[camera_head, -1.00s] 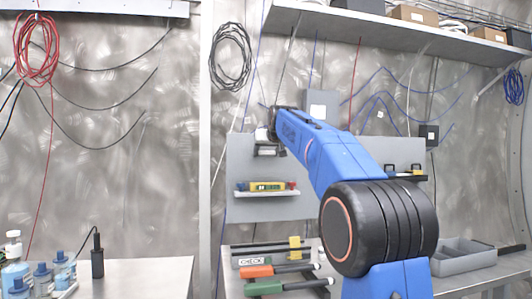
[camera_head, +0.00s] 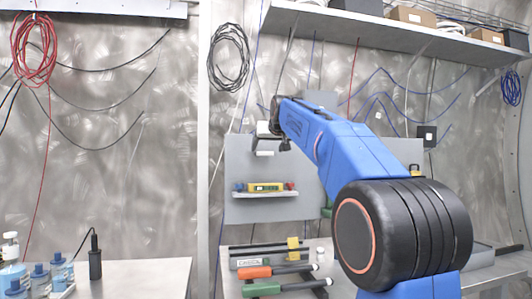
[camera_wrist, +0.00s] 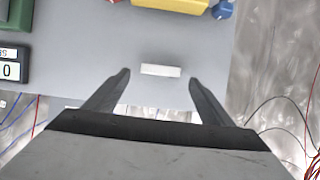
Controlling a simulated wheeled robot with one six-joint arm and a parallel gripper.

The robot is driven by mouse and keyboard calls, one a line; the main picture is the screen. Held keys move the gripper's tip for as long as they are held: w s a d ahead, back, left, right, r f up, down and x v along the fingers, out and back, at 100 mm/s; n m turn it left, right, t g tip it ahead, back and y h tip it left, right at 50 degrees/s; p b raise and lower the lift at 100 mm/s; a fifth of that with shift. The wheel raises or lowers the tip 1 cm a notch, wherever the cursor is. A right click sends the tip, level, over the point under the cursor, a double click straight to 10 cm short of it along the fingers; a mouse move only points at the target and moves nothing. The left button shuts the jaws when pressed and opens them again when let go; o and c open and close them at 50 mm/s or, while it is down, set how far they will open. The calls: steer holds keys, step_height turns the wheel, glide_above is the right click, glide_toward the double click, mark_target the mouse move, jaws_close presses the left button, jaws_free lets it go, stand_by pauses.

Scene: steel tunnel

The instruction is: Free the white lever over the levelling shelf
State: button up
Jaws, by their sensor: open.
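The white lever (camera_wrist: 160,70) is a short white bar on the grey panel (camera_wrist: 95,55). In the wrist view it lies between the spread fingers of my gripper (camera_wrist: 158,82), with a gap on each side. My gripper is open and empty. In the head view, my gripper (camera_head: 268,135) is in front of the panel, above the levelling shelf (camera_head: 240,194), and a small white piece, seemingly the lever (camera_head: 264,153), shows just below it. A yellow level (camera_head: 265,187) with red and blue ends rests on the shelf; its yellow body (camera_wrist: 170,4) shows at the wrist view's top edge.
Orange-handled (camera_head: 254,272) and green-handled (camera_head: 262,289) tools lie on the bench below the panel. A green object (camera_wrist: 14,12) and a display (camera_wrist: 12,66) are at the wrist view's left. Blue-capped bottles (camera_head: 40,272) stand at the left. An overhead shelf (camera_head: 350,22) runs above.

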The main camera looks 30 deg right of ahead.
steer(key=v, duration=1.1)
steer(key=shift+s+r, duration=0.15)
steer(key=shift+s, duration=0.15)
